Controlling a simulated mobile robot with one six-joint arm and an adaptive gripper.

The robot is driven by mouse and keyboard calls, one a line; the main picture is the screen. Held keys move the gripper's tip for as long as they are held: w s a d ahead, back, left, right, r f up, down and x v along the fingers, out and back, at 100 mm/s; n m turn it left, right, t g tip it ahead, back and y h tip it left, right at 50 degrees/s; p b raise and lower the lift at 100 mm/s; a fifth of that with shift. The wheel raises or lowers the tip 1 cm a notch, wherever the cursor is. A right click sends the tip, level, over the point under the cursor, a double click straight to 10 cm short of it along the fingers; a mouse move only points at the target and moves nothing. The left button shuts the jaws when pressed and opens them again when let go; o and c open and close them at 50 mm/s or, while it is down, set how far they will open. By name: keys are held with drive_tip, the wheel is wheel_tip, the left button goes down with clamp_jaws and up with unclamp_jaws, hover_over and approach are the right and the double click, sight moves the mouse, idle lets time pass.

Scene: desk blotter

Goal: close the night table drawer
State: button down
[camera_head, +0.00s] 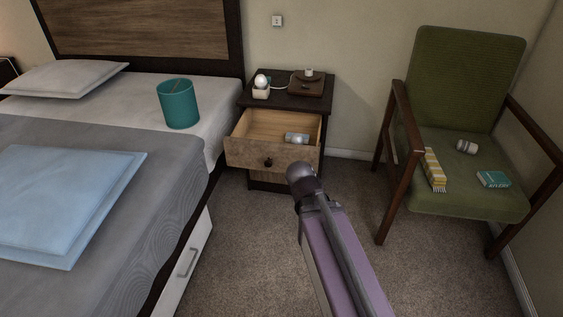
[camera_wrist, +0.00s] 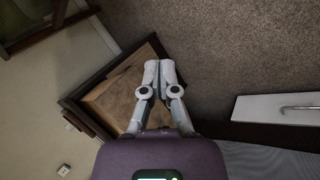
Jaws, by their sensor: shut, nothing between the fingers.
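The night table (camera_head: 257,182) is dark wood and stands between the bed and the chair. Its drawer (camera_head: 242,154) is pulled well out, with a light wood inside and a mottled tan front with a dark round knob. A tan panel of the night table (camera_wrist: 112,100) shows beside and behind the fingers; contact cannot be told.
A lamp-like white item (camera_head: 261,82) and a brown box (camera_head: 307,85) stand on the night table. The bed (camera_head: 205,135) with a teal bin (camera_head: 179,104) is left. A green chair (camera_head: 468,75) with small items is right. Carpet (camera_head: 235,250) in front is clear.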

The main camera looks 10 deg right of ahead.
sight(283, 148)
drive_tip(key=w+a+n+t+b, duration=0.5)
drive_tip(key=a+n+t+b, duration=0.1)
drive_tip(key=n, duration=0.6)
drive_tip(key=w+a+n+t+b, duration=0.6)
drive_tip(key=n+b, duration=0.3)
drive_tip(key=n, duration=0.4)
drive_tip(key=shift+a+f+t+h, duration=0.3)
drive_tip(key=shift+a+f+t, duration=0.1)
drive_tip(key=shift+a+t, duration=0.15)
drive_tip(key=shift+w+d, duration=0.1)
drive_tip(key=x, duration=1.2)
drive_tip(key=shift+w, duration=0.15)
drive_tip(key=shift+x, duration=0.8)
drive_tip(key=shift+d, duration=0.1)
